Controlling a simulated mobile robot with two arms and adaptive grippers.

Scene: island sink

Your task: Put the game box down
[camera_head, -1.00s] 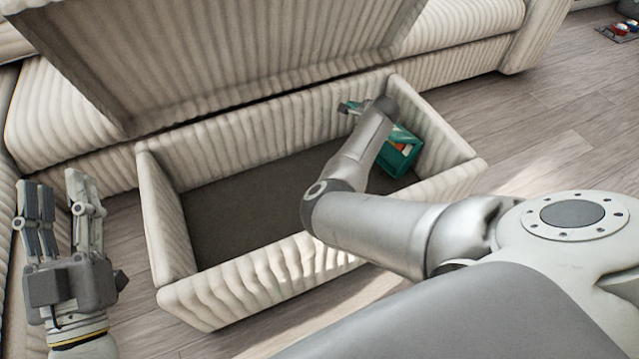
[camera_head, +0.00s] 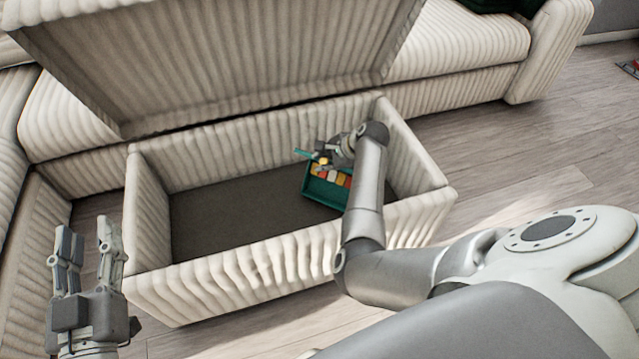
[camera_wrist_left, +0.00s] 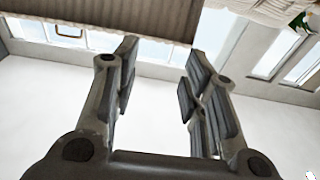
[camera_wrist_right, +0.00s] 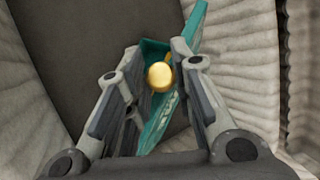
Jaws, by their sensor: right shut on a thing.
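The game box (camera_head: 323,193) is teal with red, yellow and white pieces showing inside. It is inside the open storage ottoman (camera_head: 250,262), toward its right half. My right gripper (camera_head: 328,160) reaches into the ottoman and is shut on the box; in the right wrist view a teal edge (camera_wrist_right: 158,128) and a round gold part (camera_wrist_right: 160,76) show between the fingers. I cannot tell whether the box touches the ottoman floor (camera_head: 235,205). My left gripper (camera_head: 90,240) is open and empty, left of the ottoman; its spread fingers show in the left wrist view (camera_wrist_left: 157,90).
The ottoman's raised lid (camera_head: 230,60) stands open behind it. A ribbed sofa (camera_head: 465,55) runs along the back. The left half of the ottoman floor is bare.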

